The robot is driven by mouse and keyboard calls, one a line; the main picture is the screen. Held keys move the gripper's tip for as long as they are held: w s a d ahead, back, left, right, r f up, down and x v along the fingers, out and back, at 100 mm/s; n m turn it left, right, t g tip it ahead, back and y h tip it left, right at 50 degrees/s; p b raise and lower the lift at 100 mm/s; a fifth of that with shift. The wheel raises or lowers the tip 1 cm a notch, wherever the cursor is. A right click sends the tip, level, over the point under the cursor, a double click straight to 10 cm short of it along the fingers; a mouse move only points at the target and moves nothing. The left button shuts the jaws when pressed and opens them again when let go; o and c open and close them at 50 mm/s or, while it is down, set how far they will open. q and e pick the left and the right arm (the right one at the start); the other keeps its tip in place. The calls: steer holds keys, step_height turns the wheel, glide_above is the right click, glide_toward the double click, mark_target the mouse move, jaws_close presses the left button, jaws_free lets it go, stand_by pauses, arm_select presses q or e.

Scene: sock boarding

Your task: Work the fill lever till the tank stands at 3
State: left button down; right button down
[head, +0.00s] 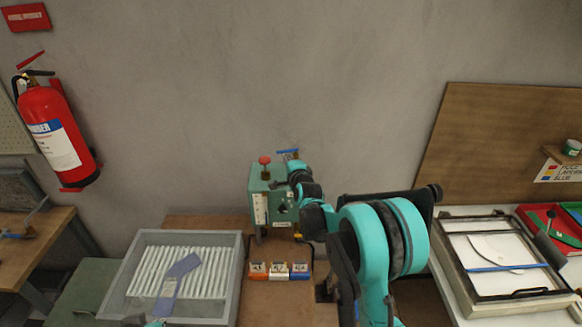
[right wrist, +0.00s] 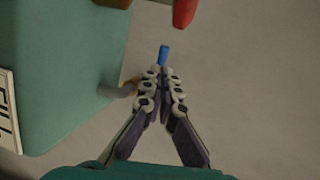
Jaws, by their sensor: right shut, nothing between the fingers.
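The teal tank unit (head: 259,187) stands on the brown bench against the wall. A pale upright gauge strip (head: 260,209) is on its front, too small to read. A red knob (head: 264,160) stands on top; it also shows in the right wrist view (right wrist: 184,12). A blue-ended lever (head: 287,151) shows at the unit's upper right. In the right wrist view its blue end (right wrist: 163,55) is just beyond my fingertips; I cannot tell whether they touch. My right gripper (head: 296,168) is shut and empty, beside the unit's right side (right wrist: 163,74).
A grey tray (head: 231,289) with white rods and a blue-grey sock-like piece lies left of the unit. Orange, white and blue blocks (head: 279,269) sit in front of it. A framed screen (head: 445,246) lies at the right. A fire extinguisher (head: 55,135) hangs at the left.

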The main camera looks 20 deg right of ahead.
mark_target(281, 152)
steer(key=shift+w+f, duration=0.25)
steer(key=shift+w, duration=1.05)
steer(key=shift+w, duration=0.1)
steer(key=shift+w+a+f+b, duration=0.1)
steer(key=shift+w+a+b, duration=0.2)
steer(key=shift+b, duration=0.25)
steer(key=shift+w, duration=0.35)
